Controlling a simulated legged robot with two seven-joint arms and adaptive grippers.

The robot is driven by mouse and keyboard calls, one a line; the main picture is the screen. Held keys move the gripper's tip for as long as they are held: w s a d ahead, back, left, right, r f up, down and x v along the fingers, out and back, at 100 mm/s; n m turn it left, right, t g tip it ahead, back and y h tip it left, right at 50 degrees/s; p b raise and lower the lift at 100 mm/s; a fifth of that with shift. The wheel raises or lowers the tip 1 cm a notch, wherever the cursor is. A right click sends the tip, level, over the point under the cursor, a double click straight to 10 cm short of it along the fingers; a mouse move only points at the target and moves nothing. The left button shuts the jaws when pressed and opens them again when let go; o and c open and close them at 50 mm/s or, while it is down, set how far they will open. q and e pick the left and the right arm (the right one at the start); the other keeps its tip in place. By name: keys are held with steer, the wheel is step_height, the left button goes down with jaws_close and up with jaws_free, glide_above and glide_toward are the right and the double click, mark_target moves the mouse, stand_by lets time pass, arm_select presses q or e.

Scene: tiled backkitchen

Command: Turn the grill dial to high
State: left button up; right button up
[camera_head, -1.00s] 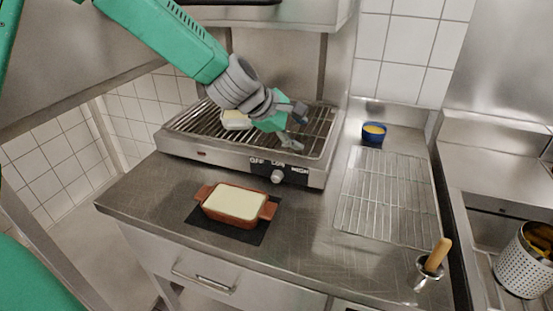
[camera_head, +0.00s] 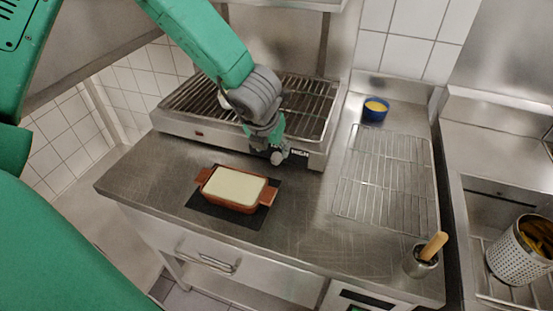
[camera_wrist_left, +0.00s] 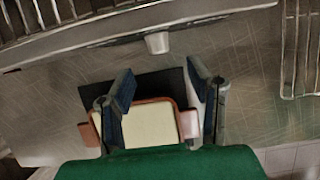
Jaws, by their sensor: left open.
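The grill (camera_head: 310,145) stands on the steel counter against the back wall. Its grey dial (camera_head: 279,157) is on the front panel, just below my left gripper (camera_head: 270,143), which partly covers the panel's printed labels. HIGH still shows at the dial's right. The dial also appears in the left wrist view (camera_wrist_left: 157,42), just beyond and between the two fingertips. My left gripper (camera_wrist_left: 160,72) is open and empty, with its fingers apart. The dial's pointer setting cannot be read. My right gripper is out of view.
A brown dish with pale filling (camera_head: 236,188) sits on a dark mat before the grill. A perforated basket (camera_head: 520,250) is far right.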

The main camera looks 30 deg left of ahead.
mark_target(275, 158)
arm_select(q)
steer(key=x, duration=0.6)
steer(key=shift+w+a+f, duration=0.1)
steer(key=shift+a+f, duration=0.05)
steer(key=shift+a, duration=0.2)
steer(key=shift+w+d+f, duration=0.15)
steer(key=shift+w+f, duration=0.05)
steer(key=shift+f, duration=0.25)
steer(key=shift+d, duration=0.15)
steer(key=c, duration=1)
jaws_close()
